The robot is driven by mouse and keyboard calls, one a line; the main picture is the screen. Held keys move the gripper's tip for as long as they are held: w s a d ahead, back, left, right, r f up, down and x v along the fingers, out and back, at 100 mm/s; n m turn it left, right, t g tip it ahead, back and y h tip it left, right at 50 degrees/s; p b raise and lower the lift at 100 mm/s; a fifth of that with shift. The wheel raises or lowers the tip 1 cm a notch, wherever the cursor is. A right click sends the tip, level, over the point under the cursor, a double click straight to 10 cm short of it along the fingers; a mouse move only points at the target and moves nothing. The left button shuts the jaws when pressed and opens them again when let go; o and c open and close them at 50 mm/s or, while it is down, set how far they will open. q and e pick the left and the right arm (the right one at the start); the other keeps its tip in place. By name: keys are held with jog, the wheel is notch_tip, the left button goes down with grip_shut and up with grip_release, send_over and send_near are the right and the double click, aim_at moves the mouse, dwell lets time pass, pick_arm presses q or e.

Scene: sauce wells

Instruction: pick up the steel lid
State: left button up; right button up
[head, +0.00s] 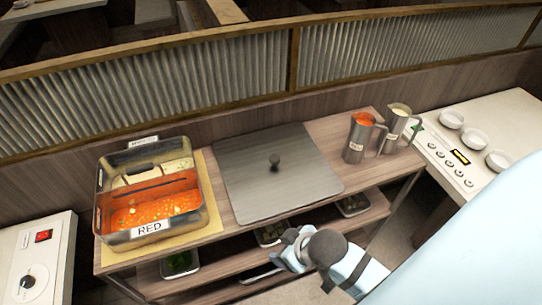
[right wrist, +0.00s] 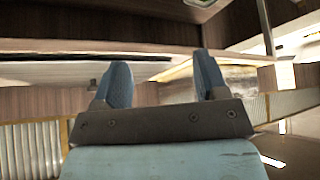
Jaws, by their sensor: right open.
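The steel lid (head: 250,185) is a flat, square grey plate with a dark round knob (head: 274,162) near its middle. It lies flat on the wooden counter, between the sauce pan and the jugs in the head view. My right gripper (head: 284,254) is in front of the counter's near edge, nearer to me than the lid and apart from it. In the right wrist view its two blue fingers (right wrist: 162,78) stand apart with nothing between them. My left gripper is not in view.
Two steel jugs (head: 354,153) (head: 390,143) stand right of the lid. Small trays sit on the shelf below (head: 220,270). A ribbed partition (head: 150,95) runs behind.

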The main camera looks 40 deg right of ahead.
jog(key=w+a+r+n+g+y, duration=0.1)
jog(key=w+a+r+n+g, duration=0.3)
jog(key=n, duration=0.3)
jog(key=n+g+h, duration=0.3)
jog(key=n, duration=1.1)
send_near(275, 157)
jog(key=f, duration=0.5)
jog(key=shift+s+d+f, duration=0.1)
jog(key=shift+s+d, duration=0.05)
jog(key=shift+d, duration=0.1)
jog(key=shift+s+a+f+p, duration=0.15)
jog(key=shift+f+p, duration=0.3)
jog(key=shift+f, duration=0.9)
jog(key=shift+w+a+f+p, duration=0.1)
jog(key=shift+f+p, duration=0.35)
jog(key=shift+f, duration=0.95)
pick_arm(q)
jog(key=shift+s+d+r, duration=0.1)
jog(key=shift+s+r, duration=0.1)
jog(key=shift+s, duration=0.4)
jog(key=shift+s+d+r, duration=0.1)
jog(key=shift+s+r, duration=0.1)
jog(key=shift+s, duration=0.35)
pick_arm(e)
jog(key=shift+r, duration=0.1)
jog(key=c, duration=1.1)
